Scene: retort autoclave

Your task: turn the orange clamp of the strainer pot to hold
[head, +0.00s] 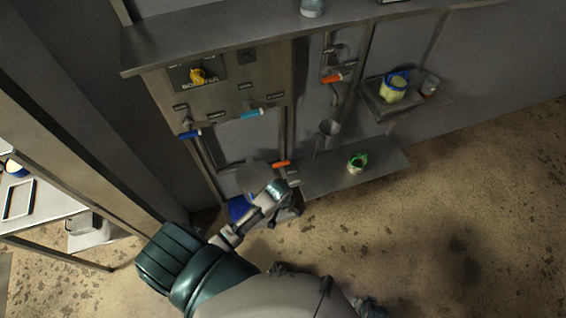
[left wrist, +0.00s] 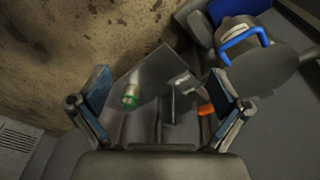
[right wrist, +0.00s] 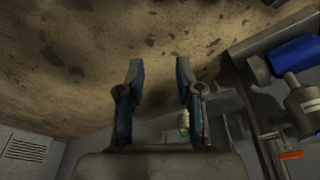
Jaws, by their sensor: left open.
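The orange clamp (head: 281,163) shows as a short bar beside a round grey vessel (head: 252,180) that looks like the strainer pot, partly behind my left arm. A blue part (head: 239,208) shows low on it. In the left wrist view the clamp (left wrist: 206,110) lies close to the inner side of the right-hand finger; contact cannot be told. The grey disc (left wrist: 268,72) and a blue handle (left wrist: 243,43) are above right. My left gripper (left wrist: 165,100) is open with nothing between its fingers. My right gripper (right wrist: 160,75) is open and empty, apart from the orange bar (right wrist: 291,155) at right.
A low shelf (head: 385,167) holds a green-rimmed cup (head: 357,162). The panel above has a blue handle (head: 190,134), a light-blue handle (head: 252,114) and another orange handle (head: 337,77). A side shelf (head: 378,108) holds a blue-rimmed jar (head: 394,87). The floor at right is clear.

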